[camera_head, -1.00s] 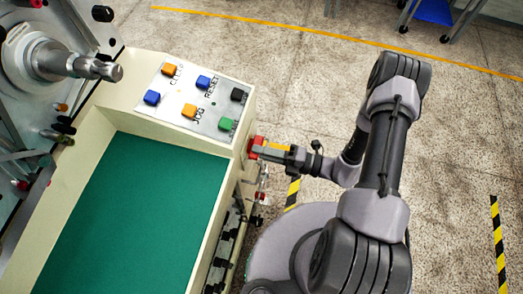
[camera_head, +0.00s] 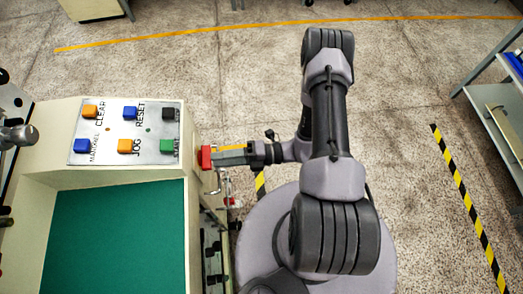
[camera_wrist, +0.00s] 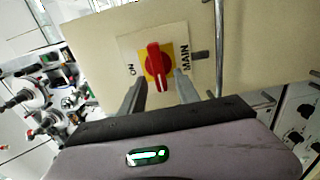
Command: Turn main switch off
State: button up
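The main switch is a red rotary knob (camera_wrist: 155,62) on a yellow plate, on the cream side panel. Its handle stands nearly upright in the wrist view, between the printed words ON at left and MAIN at right. The red knob also shows in the head view (camera_head: 205,158), at the right side of the machine. My gripper (camera_wrist: 161,76) is open, with one finger on each side of the handle; I cannot tell whether either touches it. In the head view my gripper (camera_head: 230,156) reaches the knob from the right.
The button panel (camera_head: 148,133) with orange, blue, black and green buttons is on top of the machine, beside a green surface (camera_head: 115,240). A metal rail (camera_wrist: 219,45) runs right of the switch. Open floor lies right of my arm, with a shelf (camera_head: 490,100) farther right.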

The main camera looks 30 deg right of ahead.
jog(key=p+v, duration=0.2)
jog(key=v, duration=1.2)
jog(key=shift+s+d, duration=0.2)
jog(key=shift+d, duration=0.15)
jog(key=shift+r, duration=0.1)
